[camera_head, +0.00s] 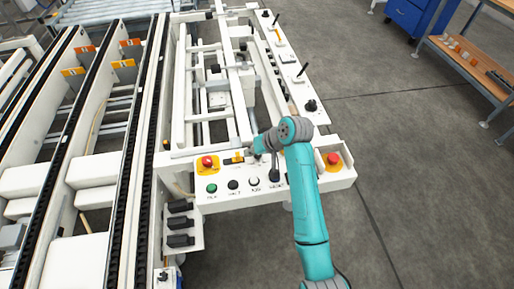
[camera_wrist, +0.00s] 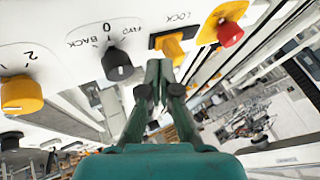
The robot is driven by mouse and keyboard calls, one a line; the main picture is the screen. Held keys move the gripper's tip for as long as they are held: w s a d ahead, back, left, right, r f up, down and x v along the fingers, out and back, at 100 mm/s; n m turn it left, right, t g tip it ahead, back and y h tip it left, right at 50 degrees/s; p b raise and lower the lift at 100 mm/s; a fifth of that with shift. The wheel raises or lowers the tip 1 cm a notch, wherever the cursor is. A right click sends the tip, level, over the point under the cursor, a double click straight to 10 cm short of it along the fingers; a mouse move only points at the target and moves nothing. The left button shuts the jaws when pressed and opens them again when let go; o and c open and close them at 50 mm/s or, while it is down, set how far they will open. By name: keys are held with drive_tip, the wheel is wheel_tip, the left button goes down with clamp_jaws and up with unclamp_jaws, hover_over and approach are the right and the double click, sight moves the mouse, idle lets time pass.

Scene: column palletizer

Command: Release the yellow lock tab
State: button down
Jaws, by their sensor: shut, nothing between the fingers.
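The yellow lock tab (camera_wrist: 173,48) sits on a dark plate under the word LOCK on the white panel in the wrist view. It also shows in the head view (camera_head: 237,157), just right of the left red button. My gripper (camera_wrist: 160,66) is shut and empty, its fingertips right at the tab's lower end. I cannot tell whether they touch it. In the head view my gripper (camera_head: 252,152) comes in from the right, low over the panel, and its fingertips are hard to make out.
A red emergency button (camera_wrist: 230,34) on a yellow base stands close right of the tab. A black BACK/FWD knob (camera_wrist: 118,65) and a yellow knob (camera_wrist: 21,95) lie to the left. A green button (camera_head: 211,188) and another red button (camera_head: 333,159) are on the panel.

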sight(238, 156)
drive_tip(key=shift+x, duration=0.95)
drive_tip(key=a, duration=0.1)
drive_tip(key=s+a, duration=0.1)
drive_tip(key=a, duration=0.1)
drive_tip(key=shift+a, duration=0.1)
